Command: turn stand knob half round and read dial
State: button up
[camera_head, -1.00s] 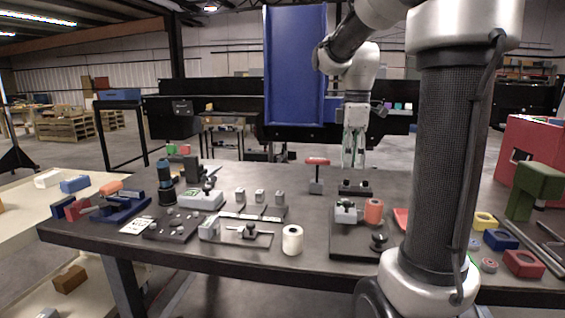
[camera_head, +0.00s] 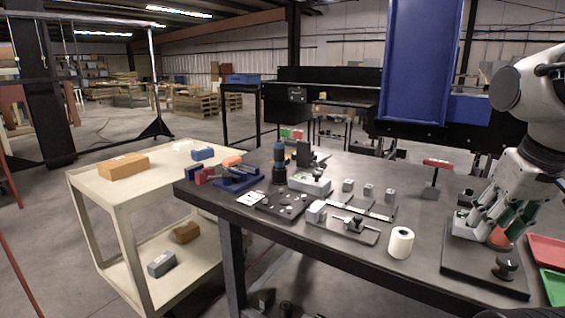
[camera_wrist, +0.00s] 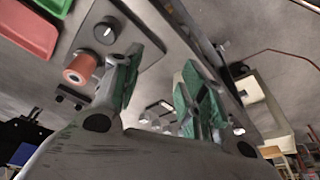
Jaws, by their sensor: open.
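A dark plate (camera_head: 470,272) at the right of the bench carries a black knob (camera_head: 506,268), an orange cylinder (camera_head: 498,238) and a light grey block (camera_head: 464,224). The knob also shows in the wrist view (camera_wrist: 107,30), with the cylinder (camera_wrist: 79,69) below it. My gripper (camera_head: 492,212) has green-padded fingers and is over the back of this plate, partly hiding the block and cylinder. In the wrist view my gripper (camera_wrist: 158,82) is open, with nothing held between its fingers. I cannot tell whether this knob is the stand knob. No dial reading is legible.
A white roll (camera_head: 400,243) stands left of the plate. A smaller plate with a dark knob (camera_head: 354,223) lies beyond it. A red-topped tool (camera_head: 435,164) stands behind. Red (camera_head: 546,250) and green (camera_head: 553,284) trays are at right. A cream cart (camera_head: 98,185) stands left.

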aim_at(507, 263)
jog(key=z, duration=0.75)
